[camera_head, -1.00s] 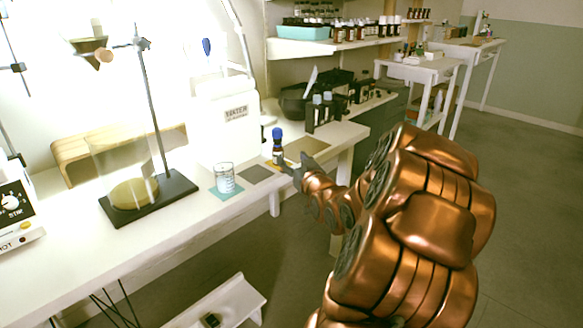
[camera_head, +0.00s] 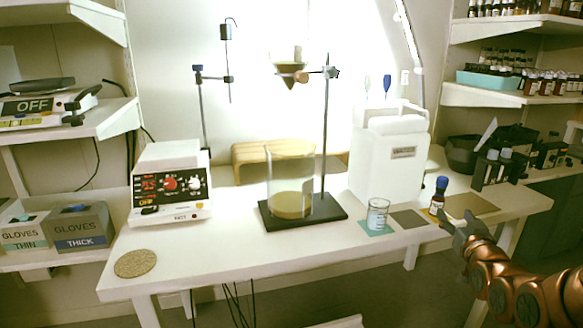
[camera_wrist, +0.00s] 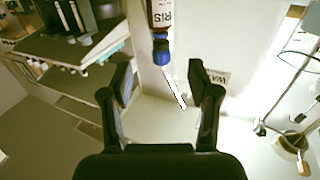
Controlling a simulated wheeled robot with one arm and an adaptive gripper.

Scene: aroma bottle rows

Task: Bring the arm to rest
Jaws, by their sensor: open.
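My gripper (camera_head: 452,228) is at the right of the head view, at the front edge of the white bench (camera_head: 230,262), just in front of a small brown bottle with a blue cap (camera_head: 437,197). The bottle stands upright on the bench. In the wrist view, which looks upside down, my gripper (camera_wrist: 160,72) has its two dark fingers spread with nothing between them. The bottle (camera_wrist: 160,14) shows beyond the fingertips, apart from them. My copper-coloured arm reaches in from the lower right.
A glass beaker (camera_head: 377,214) stands on a teal mat, left of a grey mat (camera_head: 408,219). A brown mat (camera_head: 470,205) lies right of the bottle. Behind are a white water container (camera_head: 390,158) and a ring stand (camera_head: 325,140). A hot plate (camera_head: 170,185) is at left.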

